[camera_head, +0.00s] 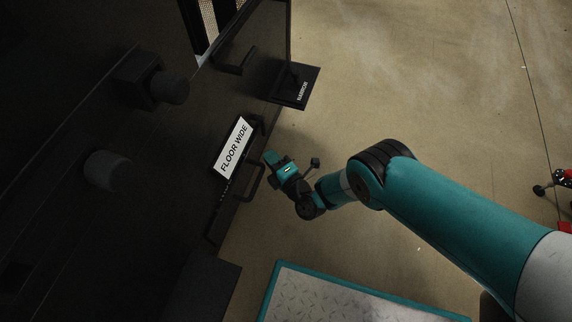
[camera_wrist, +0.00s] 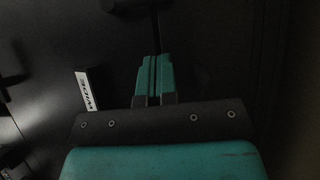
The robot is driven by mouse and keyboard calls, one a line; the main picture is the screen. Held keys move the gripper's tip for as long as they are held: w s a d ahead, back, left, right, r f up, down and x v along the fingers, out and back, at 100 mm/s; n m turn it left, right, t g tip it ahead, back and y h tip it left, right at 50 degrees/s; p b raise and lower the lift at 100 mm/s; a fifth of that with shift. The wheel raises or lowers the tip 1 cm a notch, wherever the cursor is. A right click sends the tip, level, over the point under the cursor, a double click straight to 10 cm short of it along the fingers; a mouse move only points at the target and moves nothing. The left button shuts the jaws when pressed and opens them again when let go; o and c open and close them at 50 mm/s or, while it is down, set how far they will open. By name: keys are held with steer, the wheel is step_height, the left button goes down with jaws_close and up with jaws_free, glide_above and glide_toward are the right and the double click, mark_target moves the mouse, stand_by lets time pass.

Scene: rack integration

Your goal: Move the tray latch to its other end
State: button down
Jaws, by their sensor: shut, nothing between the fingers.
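My gripper (camera_head: 270,157) is at the dark front of a large black unit (camera_head: 110,215), just right of a white label reading FLOOR WIDE (camera_head: 233,147). In the wrist view its two teal fingers (camera_wrist: 153,60) are together, with nothing between them. Beyond the fingertips is a dark panel (camera_wrist: 100,40) with a narrow vertical dark line above the tips. A dark handle (camera_head: 253,182) stands out from the unit just left of my gripper. I cannot tell for certain which dark part is the tray latch, nor whether the fingertips touch anything.
Two dark round knobs, an upper one (camera_head: 170,88) and a lower one (camera_head: 108,170), stick out from the unit. Another handle (camera_head: 236,62) and a small black labelled plate (camera_head: 297,86) are higher up. A teal-edged platform (camera_head: 340,298) lies below. The floor (camera_head: 430,75) at right is mostly clear.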

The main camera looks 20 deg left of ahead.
steer(key=p+v, duration=0.6)
steer(key=w+a+r+m+g, duration=0.1)
steer(key=w+a+r+g, duration=0.15)
steer(key=w+r, duration=0.35)
steer(key=w+a+r+m+g, duration=0.1)
steer(key=w+a+r, duration=0.3)
steer(key=r, duration=0.4)
steer(key=w+d+r+m+g+h, duration=0.1)
steer(key=w+r+m, duration=0.1)
steer(key=r, duration=0.7)
steer(key=w+d+r+m+g+h, duration=0.1)
steer(key=w+d+r+m+g, duration=0.15)
steer(key=r, duration=0.65)
steer(key=s+d+r+m+g+h, duration=0.1)
steer(key=s+d+r+m+h, duration=0.15)
steer(key=d+r, duration=0.45)
steer(key=s+d+r+m+h, duration=0.2)
steer(key=s+d+r+m, duration=0.3)
steer(key=r, duration=0.5)
steer(key=s+d+r+m+g+h, duration=0.15)
steer(key=s+d+m, duration=0.25)
steer(key=s+d, duration=0.55)
steer(key=s+d+r+m+g+h, duration=0.1)
steer(key=s+d+r+m+h, duration=0.25)
steer(key=s+d, duration=0.6)
step_height(320, 180, up, 30)
steer(key=p, duration=3)
steer(key=shift+s+m+y+p, duration=0.35)
steer(key=shift+s, duration=0.1)
